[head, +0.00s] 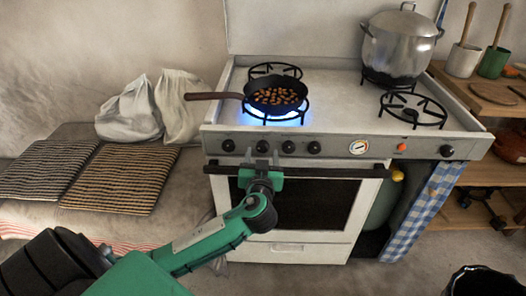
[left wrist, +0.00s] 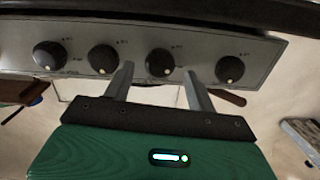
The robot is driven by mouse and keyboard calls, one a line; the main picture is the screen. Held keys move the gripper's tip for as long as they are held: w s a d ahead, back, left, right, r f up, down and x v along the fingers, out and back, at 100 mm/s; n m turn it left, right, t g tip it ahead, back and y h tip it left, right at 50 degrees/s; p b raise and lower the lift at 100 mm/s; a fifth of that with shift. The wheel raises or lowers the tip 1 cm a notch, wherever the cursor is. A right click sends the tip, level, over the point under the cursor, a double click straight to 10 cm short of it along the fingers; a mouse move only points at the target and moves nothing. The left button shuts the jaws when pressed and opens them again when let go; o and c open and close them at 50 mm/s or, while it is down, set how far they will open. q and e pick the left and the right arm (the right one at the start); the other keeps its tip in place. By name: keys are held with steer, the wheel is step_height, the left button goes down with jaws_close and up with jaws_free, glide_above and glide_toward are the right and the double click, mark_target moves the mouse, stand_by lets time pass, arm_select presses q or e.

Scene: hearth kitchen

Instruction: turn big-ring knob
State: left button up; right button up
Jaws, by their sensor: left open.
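The stove's front panel carries a row of black knobs; I cannot tell which one is the big-ring knob. My left gripper (head: 263,160) is open in front of the second knob from the left (head: 262,146). In the left wrist view, which looks upside down, that knob (left wrist: 160,58) sits between the open fingertips (left wrist: 158,70), with no clear contact. Neighbouring knobs (left wrist: 103,58) and (left wrist: 229,69) are on either side. A frying pan (head: 275,96) with brown pieces stands over a lit blue flame (head: 272,115). My right gripper is out of view.
A dark oven handle bar (head: 330,171) runs just below the knobs. A steel pot (head: 400,45) stands on the back right burner; the front right burner (head: 413,110) is bare. A bench with striped cushions (head: 122,178) is at left, a wooden shelf (head: 490,175) at right.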

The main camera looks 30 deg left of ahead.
mark_target(263, 147)
arm_select(q)
steer(key=shift+x, duration=1.15)
steer(key=c, duration=1)
